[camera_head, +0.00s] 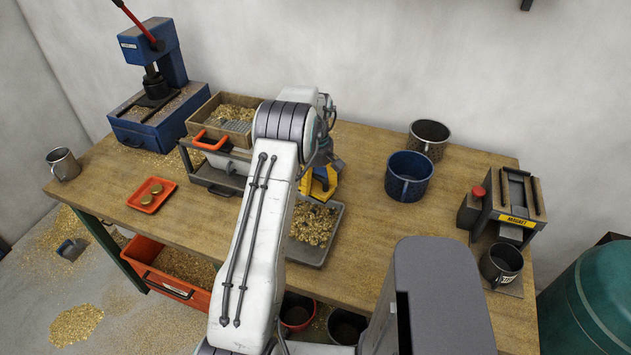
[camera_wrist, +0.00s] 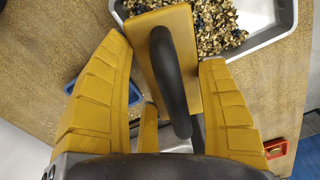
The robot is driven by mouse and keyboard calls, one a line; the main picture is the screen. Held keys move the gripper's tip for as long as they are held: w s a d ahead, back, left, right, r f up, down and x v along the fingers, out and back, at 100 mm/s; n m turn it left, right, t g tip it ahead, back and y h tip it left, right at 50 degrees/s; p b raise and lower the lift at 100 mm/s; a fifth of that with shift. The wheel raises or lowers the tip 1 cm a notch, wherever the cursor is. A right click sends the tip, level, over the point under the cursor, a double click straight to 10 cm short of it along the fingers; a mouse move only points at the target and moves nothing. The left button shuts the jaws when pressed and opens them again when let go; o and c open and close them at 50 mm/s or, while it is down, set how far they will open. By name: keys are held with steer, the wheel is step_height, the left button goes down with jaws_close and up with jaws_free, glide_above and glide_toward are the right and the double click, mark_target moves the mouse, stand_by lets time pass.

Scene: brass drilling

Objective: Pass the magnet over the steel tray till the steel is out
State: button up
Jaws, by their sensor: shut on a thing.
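The magnet, a yellow block with a black handle (camera_wrist: 172,75), is held between the yellow fingers of my gripper (camera_wrist: 165,55) in the wrist view. In the head view my gripper (camera_head: 322,178) is partly hidden by my arm, at the back edge of the steel tray (camera_head: 309,258). The tray, grey and shallow, holds gold-coloured chips (camera_head: 313,222). In the wrist view the tray (camera_wrist: 268,38) lies beyond the magnet, and dark bluish bits (camera_wrist: 238,33) show among its chips. I cannot tell the magnet's height above the tray; its underside is hidden.
A wooden box of chips (camera_head: 199,116) stands on a rack at the back left, near a blue press (camera_head: 151,55). An orange tray (camera_head: 150,203) with two brass discs lies left. Bench right of the tray is clear.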

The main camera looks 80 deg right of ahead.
steer(key=shift+a+n, duration=0.25)
steer(key=shift+n, duration=1.15)
steer(key=shift+f+b, duration=2)
steer(key=shift+f, duration=1.35)
steer(key=shift+w+a+b, duration=0.5)
steer(key=shift+a+b, duration=0.5)
steer(key=shift+a, duration=1.05)
steer(key=shift+w+a+b, duration=0.55)
steer(key=shift+a+b, duration=0.5)
steer(key=shift+a, duration=1)
steer(key=shift+w+a+b, duration=0.5)
steer(key=shift+a+b, duration=0.5)
steer(key=shift+a, duration=1.05)
steer(key=shift+a+r, duration=0.15)
steer(key=shift+a, duration=0.05)
steer(key=shift+r+p, duration=1.85)
steer(key=shift+r, duration=1.3)
steer(key=shift+r, duration=0.1)
